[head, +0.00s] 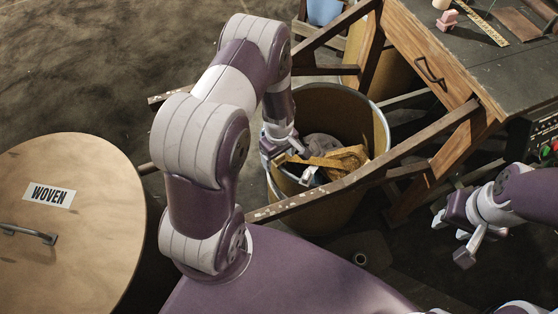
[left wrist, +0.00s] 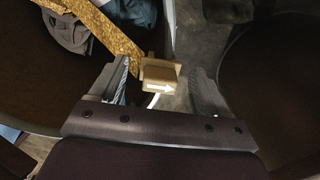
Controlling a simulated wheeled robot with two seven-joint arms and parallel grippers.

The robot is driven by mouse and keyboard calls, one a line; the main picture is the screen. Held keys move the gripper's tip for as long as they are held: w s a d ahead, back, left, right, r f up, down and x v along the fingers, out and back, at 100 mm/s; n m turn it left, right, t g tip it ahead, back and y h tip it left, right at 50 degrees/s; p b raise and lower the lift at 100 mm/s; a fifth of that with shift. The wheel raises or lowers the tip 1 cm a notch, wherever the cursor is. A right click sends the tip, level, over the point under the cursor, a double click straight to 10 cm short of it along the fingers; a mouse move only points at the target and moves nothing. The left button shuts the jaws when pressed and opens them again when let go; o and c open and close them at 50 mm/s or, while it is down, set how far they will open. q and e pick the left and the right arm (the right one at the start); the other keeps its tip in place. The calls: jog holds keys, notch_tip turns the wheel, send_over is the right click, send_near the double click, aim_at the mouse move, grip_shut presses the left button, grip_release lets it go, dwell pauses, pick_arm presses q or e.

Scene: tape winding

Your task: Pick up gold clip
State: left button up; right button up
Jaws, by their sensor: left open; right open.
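No thing is plainly a gold clip. A speckled golden-brown strip (head: 345,158) lies in the open drum and also shows in the left wrist view (left wrist: 112,32). A small tan block with a white arrow (left wrist: 160,74) appears between my left fingertips in the left wrist view, with a gap on both sides. I cannot tell whether either one is the clip. My left gripper (head: 287,165) is open, reaching down at the drum's left side beside the strip. It shows open in the left wrist view (left wrist: 163,78). My right gripper (head: 456,236) is open and empty at the right.
The metal-rimmed drum (head: 381,120) also holds grey cloth (head: 320,143). A wooden rail (head: 335,188) crosses its near side. A workbench (head: 455,75) stands at upper right. A round lid marked WOVEN (head: 95,240) is at left. Floor at upper left is clear.

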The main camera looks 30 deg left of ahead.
pick_arm(q)
jog(key=c, duration=1.1)
jog(key=shift+r, duration=0.1)
jog(key=shift+r+p, duration=0.35)
jog(key=shift+r, duration=0.05)
jog(key=r, duration=0.1)
jog(key=r+p, duration=0.1)
jog(key=r, duration=0.2)
jog(key=shift+w+d, duration=0.3)
jog(key=shift+d, duration=0.1)
jog(key=w+d+r+p, duration=0.3)
jog(key=w+d+r, duration=0.25)
jog(key=d, duration=0.35)
jog(key=r+p, duration=0.3)
jog(key=r, duration=0.1)
jog(key=r+p, duration=0.7)
jog(key=r, duration=0.1)
jog(key=shift+s+d+r+p, duration=0.2)
jog(key=shift+s+r+p, duration=0.1)
jog(key=shift+p, duration=0.1)
